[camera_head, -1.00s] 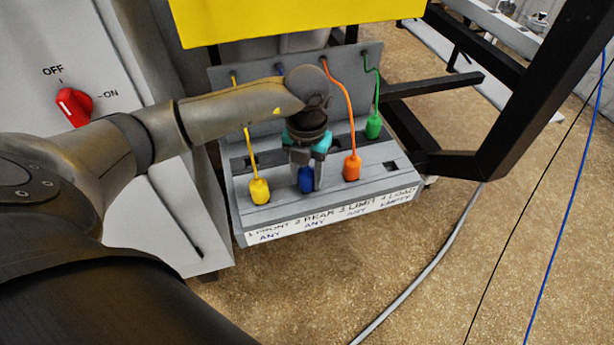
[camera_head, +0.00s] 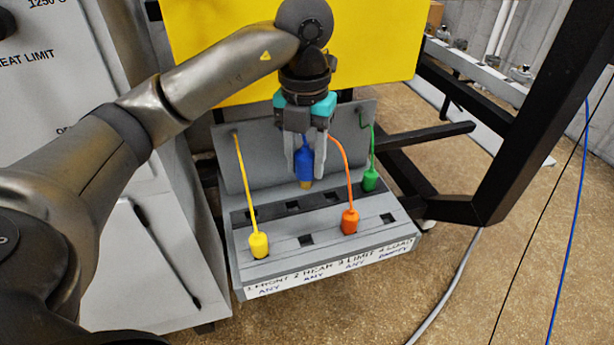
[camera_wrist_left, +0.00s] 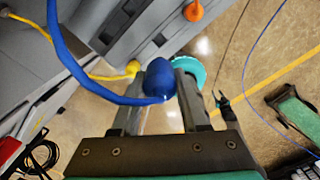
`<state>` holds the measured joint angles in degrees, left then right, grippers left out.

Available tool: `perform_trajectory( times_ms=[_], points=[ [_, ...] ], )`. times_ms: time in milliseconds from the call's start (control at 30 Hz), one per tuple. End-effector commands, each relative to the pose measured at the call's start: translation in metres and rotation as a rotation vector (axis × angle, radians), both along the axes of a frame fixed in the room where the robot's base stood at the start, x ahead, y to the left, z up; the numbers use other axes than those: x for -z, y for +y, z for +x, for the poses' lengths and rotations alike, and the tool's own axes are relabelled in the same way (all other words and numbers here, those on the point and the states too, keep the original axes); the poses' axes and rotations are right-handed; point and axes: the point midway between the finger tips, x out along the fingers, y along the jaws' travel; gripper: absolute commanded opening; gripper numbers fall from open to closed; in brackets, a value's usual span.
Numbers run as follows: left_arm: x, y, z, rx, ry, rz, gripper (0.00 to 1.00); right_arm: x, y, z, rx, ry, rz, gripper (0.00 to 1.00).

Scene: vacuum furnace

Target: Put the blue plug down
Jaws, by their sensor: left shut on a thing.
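The blue plug (camera_head: 304,160) is between the fingers of my left gripper (camera_head: 305,168), which is shut on it. It hangs upright above the grey socket panel (camera_head: 270,262), apart from the sockets. In the left wrist view the blue plug (camera_wrist_left: 160,78) sits between the fingers, with its blue cable (camera_wrist_left: 75,65) curling left. The panel has a front and a back row of sockets. Empty front sockets show at the second position (camera_head: 306,240) and far right (camera_head: 387,217). Empty back sockets show at the second (camera_head: 292,207) and third (camera_head: 331,197) positions. My right gripper is not in view.
The yellow plug (camera_head: 258,245) and orange plug (camera_head: 349,221) stand in front sockets; the green plug (camera_head: 370,180) stands in the back row. Their cables rise behind. A yellow panel (camera_head: 370,50) hangs behind my gripper. A black frame (camera_head: 530,110) stands at right.

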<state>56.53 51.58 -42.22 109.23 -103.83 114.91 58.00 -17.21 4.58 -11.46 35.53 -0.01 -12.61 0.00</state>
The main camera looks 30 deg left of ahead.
Motion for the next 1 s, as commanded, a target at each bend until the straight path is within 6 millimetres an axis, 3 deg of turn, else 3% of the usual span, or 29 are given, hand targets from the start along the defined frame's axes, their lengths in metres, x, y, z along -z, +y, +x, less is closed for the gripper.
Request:
perform_trajectory(
  times_ms=[300,467,1000],
  points=[
    [-0.009,0.0,0.0,0.012,0.001,0.001,0.0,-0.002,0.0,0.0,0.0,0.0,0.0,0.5],
    [-0.005,-0.004,-0.002,0.133,0.0,0.001,0.0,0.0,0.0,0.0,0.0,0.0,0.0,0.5],
    [0.018,-0.029,-0.013,1.065,0.0,0.007,0.0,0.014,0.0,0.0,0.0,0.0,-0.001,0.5]
  ],
)
